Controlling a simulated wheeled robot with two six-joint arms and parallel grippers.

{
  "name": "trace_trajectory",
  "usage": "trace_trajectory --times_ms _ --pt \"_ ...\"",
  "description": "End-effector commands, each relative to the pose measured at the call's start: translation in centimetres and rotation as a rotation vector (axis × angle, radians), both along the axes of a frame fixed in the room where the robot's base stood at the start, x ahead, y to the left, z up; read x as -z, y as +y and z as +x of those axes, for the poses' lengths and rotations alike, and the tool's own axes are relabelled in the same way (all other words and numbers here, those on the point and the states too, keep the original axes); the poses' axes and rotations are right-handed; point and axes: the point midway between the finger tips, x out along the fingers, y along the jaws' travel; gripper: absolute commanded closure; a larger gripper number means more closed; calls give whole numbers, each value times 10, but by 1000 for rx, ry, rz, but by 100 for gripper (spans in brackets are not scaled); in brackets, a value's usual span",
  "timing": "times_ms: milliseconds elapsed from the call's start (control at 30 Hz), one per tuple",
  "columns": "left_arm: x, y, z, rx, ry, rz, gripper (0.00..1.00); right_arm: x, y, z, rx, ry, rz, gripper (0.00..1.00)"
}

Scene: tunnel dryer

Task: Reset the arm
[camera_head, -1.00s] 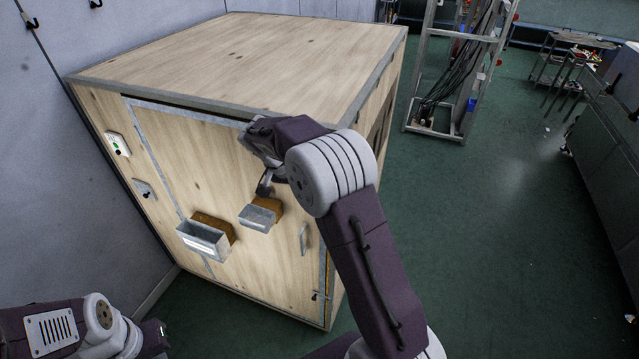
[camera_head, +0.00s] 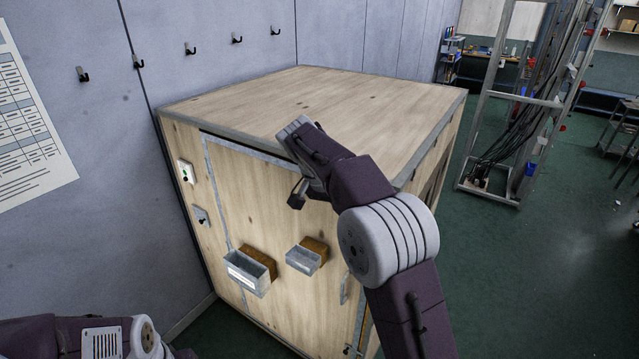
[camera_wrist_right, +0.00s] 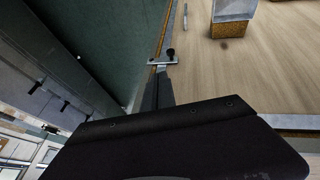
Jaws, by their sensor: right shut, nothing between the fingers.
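The dryer is a large wooden cabinet (camera_head: 330,100) with a shut-looking front door (camera_head: 270,200). My right arm reaches in front of it from the lower right in the head view. My right gripper (camera_head: 297,200) hangs as a small dark shape before the upper part of the door, partly hidden by the wrist. In the right wrist view its dark fingers (camera_wrist_right: 156,90) are together and empty, with a metal latch (camera_wrist_right: 162,62) and the door surface beyond. Only links of my left arm show at the lower left; its gripper is out of frame.
Two small metal boxes, a labelled one (camera_head: 248,272) and a plain one (camera_head: 303,258), stick out from the door. A white switch (camera_head: 186,172) is at its left. A metal rack (camera_head: 515,110) with cables stands right. Green floor (camera_head: 530,260) is open there.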

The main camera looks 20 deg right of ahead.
Motion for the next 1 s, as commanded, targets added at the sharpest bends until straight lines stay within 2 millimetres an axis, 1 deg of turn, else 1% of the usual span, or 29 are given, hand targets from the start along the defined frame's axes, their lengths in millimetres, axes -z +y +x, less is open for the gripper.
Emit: trace_trajectory --times_ms 67,167,200,267,300,367,400,433,467,500,567,600,700,767,800,833,900,1000 --pt "3 0 0 0 0 0 100 3 -1 0 2 0 0 100" --pt "26 0 0 0 0 0 100 8 -12 -4 25 -39 6 100" --pt "39 0 0 0 0 0 100 19 -19 -18 40 -26 7 100" --pt "49 0 0 0 0 0 100 40 -23 -41 54 22 27 100" --pt "56 0 0 0 0 0 100 57 -24 -55 46 49 47 100" --pt "66 0 0 0 0 0 100 85 -21 -75 9 91 88 100" --pt "72 0 0 0 0 0 100 105 -18 -88 -28 119 119 100" --pt "77 0 0 0 0 0 100 121 -15 -99 -60 140 146 100" --pt "81 0 0 0 0 0 100 138 -11 -111 -95 161 174 100" --pt "87 0 0 0 0 0 100 162 -5 -127 -148 185 215 100" --pt "95 0 0 0 0 0 100 197 6 -155 -239 220 280 100" --pt "98 0 0 0 0 0 100 219 14 -173 -300 233 322 100" --pt "99 0 0 0 0 0 100 258 32 -212 -453 246 399 100" --pt "96 0 0 0 0 0 100 273 40 -227 -543 244 423 100" --pt "96 0 0 0 0 0 100 282 44 -232 -607 233 428 100" --pt "96 0 0 0 0 0 100 284 46 -229 -651 215 424 100" --pt "96 0 0 0 0 0 100 282 48 -213 -735 170 398 100" --pt "96 0 0 0 0 0 100 282 48 -209 -787 169 383 100"
